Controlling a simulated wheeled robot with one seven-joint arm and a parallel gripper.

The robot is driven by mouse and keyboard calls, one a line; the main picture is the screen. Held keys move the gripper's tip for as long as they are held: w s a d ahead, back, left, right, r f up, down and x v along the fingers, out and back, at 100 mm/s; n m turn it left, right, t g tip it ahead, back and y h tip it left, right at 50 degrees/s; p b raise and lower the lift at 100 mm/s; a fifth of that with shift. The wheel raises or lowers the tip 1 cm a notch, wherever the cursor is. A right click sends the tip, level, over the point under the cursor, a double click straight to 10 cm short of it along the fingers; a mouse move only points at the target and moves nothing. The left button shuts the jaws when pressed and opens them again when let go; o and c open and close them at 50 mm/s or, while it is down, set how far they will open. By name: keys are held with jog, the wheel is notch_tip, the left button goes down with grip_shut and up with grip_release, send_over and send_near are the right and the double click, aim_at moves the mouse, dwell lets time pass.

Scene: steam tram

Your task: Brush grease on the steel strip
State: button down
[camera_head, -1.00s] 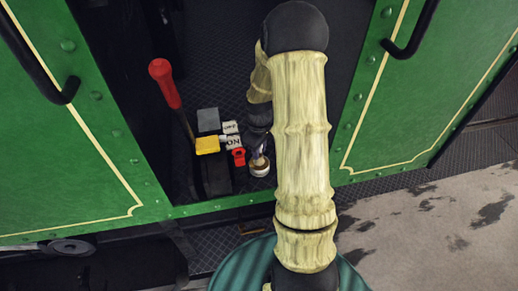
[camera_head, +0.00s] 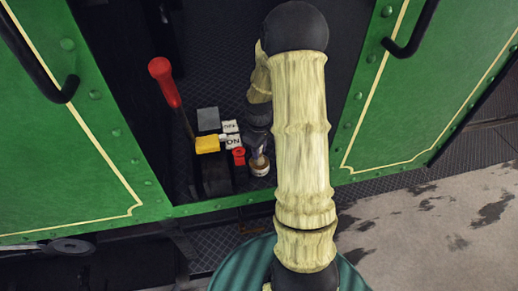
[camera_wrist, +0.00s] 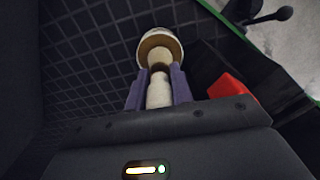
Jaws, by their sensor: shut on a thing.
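My gripper (camera_wrist: 158,88) is shut on a cream-coloured brush (camera_wrist: 159,92), its handle between the two purple-grey fingers. The brush points at a small round pot (camera_wrist: 146,44) with a pale rim and brown content. I cannot tell whether the bristles touch the grease or hang above it. In the head view, my gripper (camera_head: 258,148) is low over the doorway floor, and the pot (camera_head: 260,170) is directly below it, partly hidden. I cannot make out the steel strip for certain in either view.
Left of the pot stand a red-handled lever (camera_head: 164,82), a yellow block (camera_head: 207,145), a grey block (camera_head: 208,114), ON and OFF labels (camera_head: 233,141) and a small red part (camera_head: 238,157). Green riveted panels (camera_head: 405,110) flank the doorway. Dark patterned floor is open behind.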

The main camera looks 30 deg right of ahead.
jog(key=shift+s+f, duration=0.1)
jog(key=shift+f, duration=0.35)
dwell(1.6)
jog(key=shift+r, duration=0.1)
jog(key=shift+r+p, duration=3)
jog(key=shift+r, duration=0.55)
jog(key=shift+f, duration=0.1)
